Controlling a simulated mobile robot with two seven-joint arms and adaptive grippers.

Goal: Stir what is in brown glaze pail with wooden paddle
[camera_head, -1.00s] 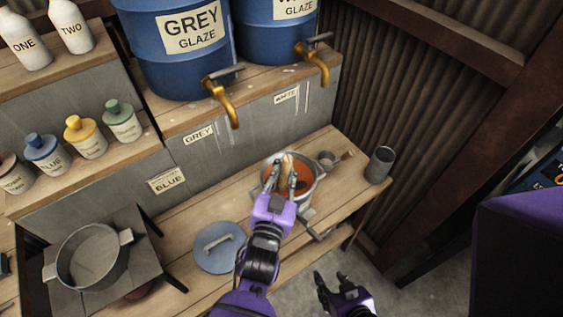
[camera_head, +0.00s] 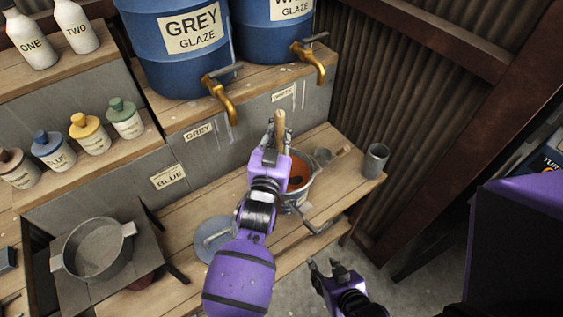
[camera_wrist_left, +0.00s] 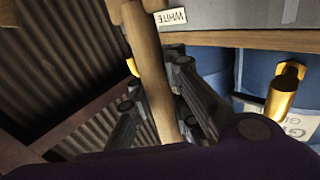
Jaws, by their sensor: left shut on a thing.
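The glaze pail (camera_head: 306,192) is a grey metal pail with orange-brown glaze (camera_head: 299,170) inside, standing on the lower wooden bench. My left gripper (camera_head: 272,132) is shut on the wooden paddle (camera_head: 280,121), at the pail's back left and above it in the picture. The paddle's pale handle end sticks up past the fingers. In the left wrist view the paddle (camera_wrist_left: 148,70) runs between the fingers (camera_wrist_left: 158,97). Its lower end is hidden in the head view, so I cannot tell whether it is in the glaze. My right gripper (camera_head: 326,269) is open and empty, low in front of the bench.
A blue-grey lid (camera_head: 214,240) lies left of the pail, partly behind my left arm. Brass taps (camera_head: 222,100) of blue barrels (camera_head: 175,65) overhang behind. A pot (camera_head: 97,250) stands at left.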

